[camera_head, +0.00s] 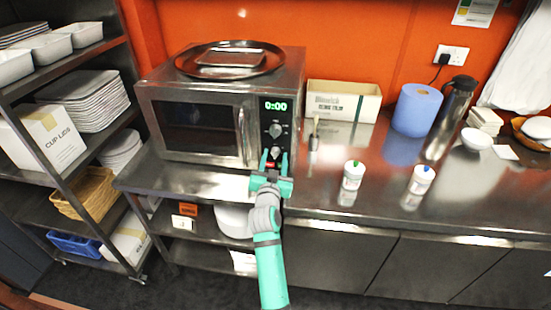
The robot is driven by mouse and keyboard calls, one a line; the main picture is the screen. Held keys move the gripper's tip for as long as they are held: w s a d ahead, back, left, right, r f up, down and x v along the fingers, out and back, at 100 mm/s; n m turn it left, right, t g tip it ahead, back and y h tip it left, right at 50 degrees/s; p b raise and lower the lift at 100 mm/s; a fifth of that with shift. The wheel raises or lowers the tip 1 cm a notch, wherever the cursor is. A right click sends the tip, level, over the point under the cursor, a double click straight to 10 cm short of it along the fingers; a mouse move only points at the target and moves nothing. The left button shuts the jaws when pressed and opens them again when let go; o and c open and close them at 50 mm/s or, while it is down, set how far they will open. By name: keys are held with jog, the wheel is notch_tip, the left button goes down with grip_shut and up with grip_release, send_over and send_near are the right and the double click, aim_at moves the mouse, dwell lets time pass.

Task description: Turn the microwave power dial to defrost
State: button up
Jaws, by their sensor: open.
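The microwave (200,125) is a steel box on the counter, with a dark door, a vertical handle and a green display reading 0:00. Its control strip on the right has an upper dial (275,130) and a lower dial (275,152), both round and dark. A red mark shows below the lower dial. My gripper (273,160) is open in front of the lower part of the control strip, its fingers pointing up at the lower dial. I cannot tell whether the fingers touch it. The dial labels are too small to read.
A round tray (190,68) lies on the microwave. A brush (314,132), a cardboard box (340,88), two small tubs (353,176), a blue paper roll (416,110) and a flask (452,115) stand to the right. A shelf rack (108,125) stands at left.

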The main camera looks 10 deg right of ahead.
jog(key=shift+w, duration=0.15)
jog(key=shift+a, duration=0.1)
jog(key=shift+c, duration=0.6)
jog(key=c, duration=1)
jog(key=shift+o, duration=0.2)
